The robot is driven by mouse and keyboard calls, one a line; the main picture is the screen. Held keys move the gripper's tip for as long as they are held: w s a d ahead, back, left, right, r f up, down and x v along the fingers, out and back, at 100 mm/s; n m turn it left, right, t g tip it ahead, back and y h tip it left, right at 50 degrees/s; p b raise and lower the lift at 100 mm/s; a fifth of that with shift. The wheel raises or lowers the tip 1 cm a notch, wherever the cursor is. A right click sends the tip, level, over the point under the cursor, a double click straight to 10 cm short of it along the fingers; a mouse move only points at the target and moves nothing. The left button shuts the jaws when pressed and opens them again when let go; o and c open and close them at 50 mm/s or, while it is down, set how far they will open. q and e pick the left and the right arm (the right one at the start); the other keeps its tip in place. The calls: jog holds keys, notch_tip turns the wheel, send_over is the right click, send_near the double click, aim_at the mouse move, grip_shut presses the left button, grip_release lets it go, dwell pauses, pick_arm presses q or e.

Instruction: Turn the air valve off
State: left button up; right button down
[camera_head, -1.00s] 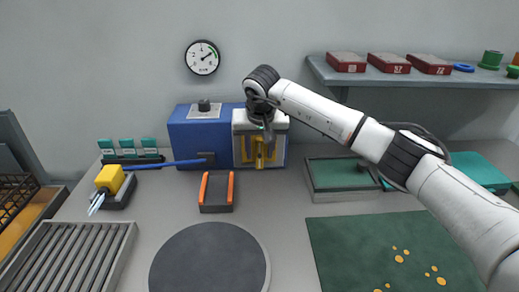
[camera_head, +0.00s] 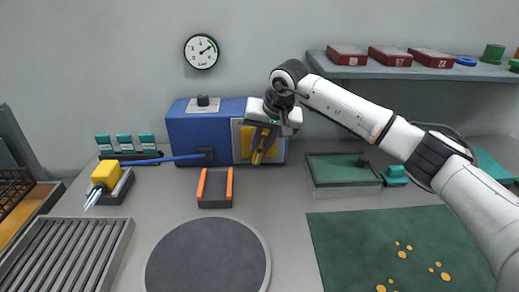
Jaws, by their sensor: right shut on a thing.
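A blue box (camera_head: 190,138) stands against the back wall, with a black knob (camera_head: 203,100) on top and a yellow panel (camera_head: 246,140) on its front right. My right gripper (camera_head: 260,157) is at this panel, tilted with its fingers pointing down and slightly left. It is shut on a yellow part in front of the panel, which looks like the valve handle; the gripper hides much of it. A round gauge (camera_head: 202,51) hangs on the wall above, its needle pointing up and right. My left gripper is out of view.
A blue hose or rod (camera_head: 160,159) runs left from the box. A yellow tool (camera_head: 106,174) rests on a dark stand. An orange-edged cradle (camera_head: 215,188), a round dark plate (camera_head: 208,262) and a green tray (camera_head: 343,171) stand nearby. A shelf (camera_head: 420,72) is at right.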

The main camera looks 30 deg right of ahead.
jog(key=y+b, duration=0.1)
jog(key=t+y+b, duration=0.1)
jog(key=b, duration=0.1)
jog(key=shift+s+d+f+m, duration=0.1)
jog(key=shift+d+f+m, duration=0.2)
jog(key=shift+m, duration=0.1)
jog(key=shift+r+t+y+b, duration=0.15)
jog(key=shift+t+y+b, duration=0.45)
jog(key=shift+b, duration=0.4)
jog(key=shift+r, duration=0.1)
jog(key=c, duration=1.6)
grip_release()
jog(key=shift+c, duration=0.2)
